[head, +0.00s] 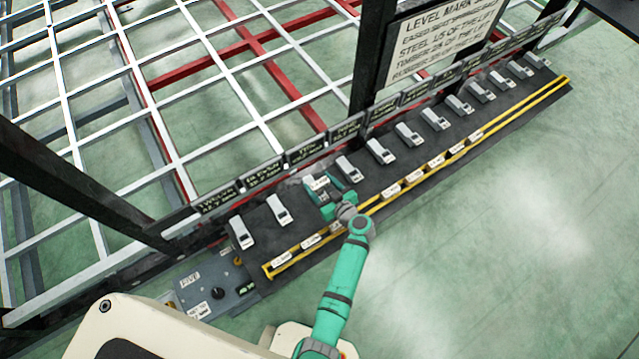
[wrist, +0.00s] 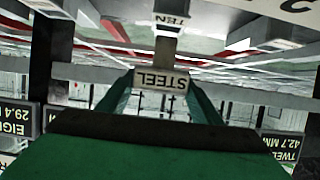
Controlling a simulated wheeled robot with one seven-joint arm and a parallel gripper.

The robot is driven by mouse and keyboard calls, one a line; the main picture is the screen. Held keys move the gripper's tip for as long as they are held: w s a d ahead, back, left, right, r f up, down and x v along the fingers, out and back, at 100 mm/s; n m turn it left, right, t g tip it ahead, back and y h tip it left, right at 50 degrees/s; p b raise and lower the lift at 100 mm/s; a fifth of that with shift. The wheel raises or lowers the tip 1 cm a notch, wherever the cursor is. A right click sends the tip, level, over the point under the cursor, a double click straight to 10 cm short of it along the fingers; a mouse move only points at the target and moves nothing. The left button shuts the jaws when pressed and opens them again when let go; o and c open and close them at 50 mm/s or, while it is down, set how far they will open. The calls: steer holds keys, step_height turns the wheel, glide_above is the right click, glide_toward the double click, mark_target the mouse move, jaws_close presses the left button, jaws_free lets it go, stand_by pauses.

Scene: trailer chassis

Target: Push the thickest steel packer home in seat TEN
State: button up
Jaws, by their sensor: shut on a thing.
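My gripper (head: 330,197) is shut on a pale block lettered STEEL, the steel packer (wrist: 161,79), which sits between the green fingers (wrist: 160,92) in the wrist view. In the head view the packer (head: 317,183) shows as a pale top at the gripper's tips, over the dark shelf in the row of grey blocks. Seat TEN's label (wrist: 172,20) is on a pale grey piece straight beyond the packer in the wrist view. The packer appears lined up with that piece. I cannot tell whether they touch or how deep the packer sits.
Pale grey blocks (head: 279,209) stand along the dark shelf (head: 300,232) on both sides. A yellow rail (head: 400,190) with white tags runs along its near edge. Black signs (head: 262,174) line the back, below a large notice board (head: 440,38). Open green floor (head: 500,220) lies right.

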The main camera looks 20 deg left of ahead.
mark_target(320, 192)
steer(key=shift+f, duration=2.7)
stand_by(0.4)
steer(key=o, duration=1.4)
steer(key=v, duration=1)
steer(key=shift+s+d+r, duration=0.15)
steer(key=shift+s+d, duration=0.1)
steer(key=shift+d, duration=0.05)
